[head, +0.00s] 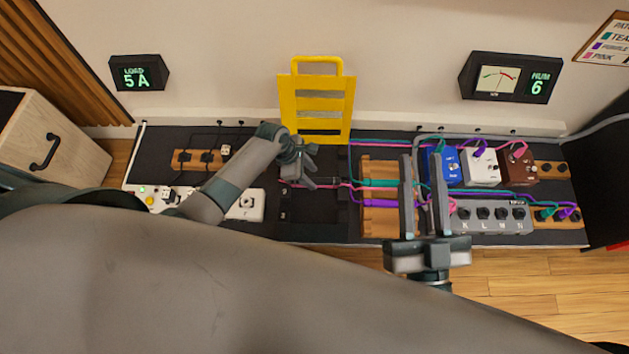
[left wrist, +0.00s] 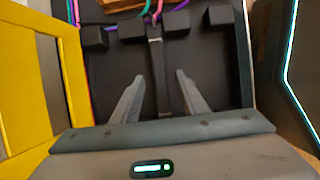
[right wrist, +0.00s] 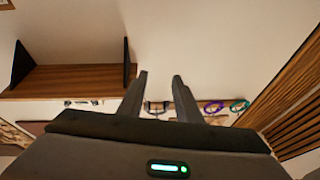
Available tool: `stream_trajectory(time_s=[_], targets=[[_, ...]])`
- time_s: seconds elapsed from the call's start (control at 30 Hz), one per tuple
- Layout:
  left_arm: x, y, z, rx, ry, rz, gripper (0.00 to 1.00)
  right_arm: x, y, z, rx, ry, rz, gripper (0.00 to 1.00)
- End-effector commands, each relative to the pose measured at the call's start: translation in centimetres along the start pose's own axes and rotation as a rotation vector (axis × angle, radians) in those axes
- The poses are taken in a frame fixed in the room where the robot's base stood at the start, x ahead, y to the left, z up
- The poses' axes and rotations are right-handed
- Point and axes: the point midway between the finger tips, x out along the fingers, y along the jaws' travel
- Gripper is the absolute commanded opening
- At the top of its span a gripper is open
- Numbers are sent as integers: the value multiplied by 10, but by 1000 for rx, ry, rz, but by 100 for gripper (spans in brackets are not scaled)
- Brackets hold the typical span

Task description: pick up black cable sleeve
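A long black strip (left wrist: 158,75), which looks like the black cable sleeve, lies on the dark board in the left wrist view, with coloured cables at its far end. In the head view it is not clearly told apart from the dark board and my arm. My left gripper (left wrist: 160,76) is open, with a finger on each side of the strip; contact cannot be told. In the head view the left gripper (head: 325,183) is over the middle of the board. My right gripper (head: 421,155) is open and empty; its fingers (right wrist: 160,76) also show in the right wrist view.
A yellow slotted panel (head: 318,100) stands behind the left gripper. Black blocks (left wrist: 175,24) line the strip's far end. To the right are a wooden cable block (head: 380,222), pedals (head: 481,168) and a grey socket box (head: 490,217). A white box (head: 247,205) is left.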

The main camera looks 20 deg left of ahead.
Motion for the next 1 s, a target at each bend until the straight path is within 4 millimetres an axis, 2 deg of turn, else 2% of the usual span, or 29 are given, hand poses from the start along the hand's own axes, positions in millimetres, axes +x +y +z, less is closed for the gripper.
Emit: stream_trajectory(time_s=[0.1, 0.3, 0.8, 0.87, 0.97, 1.0], targets=[[10, 0, 0, 0, 0, -1, 40, -3, -4, -12, -1, 73, -6, 31], [15, -1, 0, 0, 0, -1, 40, -6, -7, -25, 0, 139, -11, 31], [15, -1, 0, 0, 0, -1, 40, -6, -8, -26, 0, 144, -12, 31], [15, -1, 0, 0, 0, -1, 28, -6, -8, -26, 0, 144, -12, 31], [15, -1, 0, 0, 0, -1, 4, -6, -8, -26, 0, 143, -12, 31], [15, -1, 0, 0, 0, -1, 0, -6, -8, -26, 0, 143, -12, 31]])
